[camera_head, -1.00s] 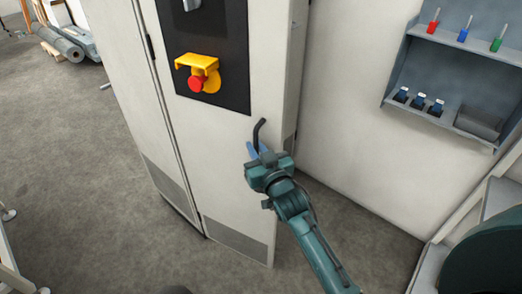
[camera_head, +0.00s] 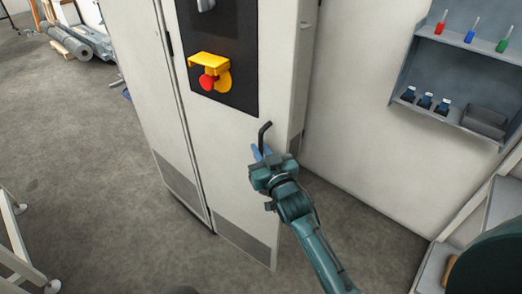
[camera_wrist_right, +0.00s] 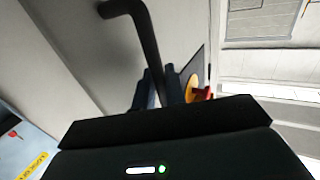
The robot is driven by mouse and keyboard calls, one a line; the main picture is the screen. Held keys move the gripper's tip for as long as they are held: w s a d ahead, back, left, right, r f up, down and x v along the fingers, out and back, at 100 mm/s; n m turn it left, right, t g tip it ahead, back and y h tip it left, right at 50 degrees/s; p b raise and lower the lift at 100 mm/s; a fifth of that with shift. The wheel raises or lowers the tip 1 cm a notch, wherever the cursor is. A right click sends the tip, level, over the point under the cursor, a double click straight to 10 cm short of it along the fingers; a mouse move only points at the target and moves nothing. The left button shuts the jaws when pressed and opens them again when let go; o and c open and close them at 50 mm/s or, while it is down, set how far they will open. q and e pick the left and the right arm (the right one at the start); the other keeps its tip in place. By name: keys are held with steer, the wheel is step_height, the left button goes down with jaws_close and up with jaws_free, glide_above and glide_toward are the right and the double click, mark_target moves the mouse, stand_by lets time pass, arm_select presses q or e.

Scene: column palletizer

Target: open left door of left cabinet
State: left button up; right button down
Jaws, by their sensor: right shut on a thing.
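The tall off-white cabinet (camera_head: 138,75) stands in the middle of the head view. Its door (camera_head: 232,175) with the dark control panel is hinged at the seam on its left, and a narrow strip shows along its right edge. How far it stands open I cannot tell. A bent black handle (camera_head: 264,133) sits low near that edge and is large in the wrist view (camera_wrist_right: 148,45). My right gripper (camera_head: 262,155) is shut on the handle, with its fingers (camera_wrist_right: 157,90) around the lower part. My left gripper is not in view.
A yellow and red emergency stop (camera_head: 210,75) juts from the panel above the handle. A grey tool shelf (camera_head: 465,52) hangs on the right wall. Bare grey floor (camera_head: 85,150) lies left of the cabinet, with a white frame (camera_head: 18,250) at lower left.

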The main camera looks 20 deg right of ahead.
steer(key=shift+a+r, duration=0.1)
steer(key=shift+r, duration=0.05)
steer(key=c, duration=1.5)
jaws_free()
steer(key=shift+c, duration=0.2)
steer(key=s+d+b, duration=0.1)
steer(key=s, duration=1.2)
steer(key=shift+d, duration=0.2)
steer(key=s+a+f+n+g+y+p, duration=0.1)
steer(key=s+f+g, duration=0.6)
steer(key=s+f, duration=0.7)
steer(key=shift+a+f+n+y, duration=0.4)
steer(key=shift+a+n, duration=0.1)
steer(key=shift+a, duration=0.55)
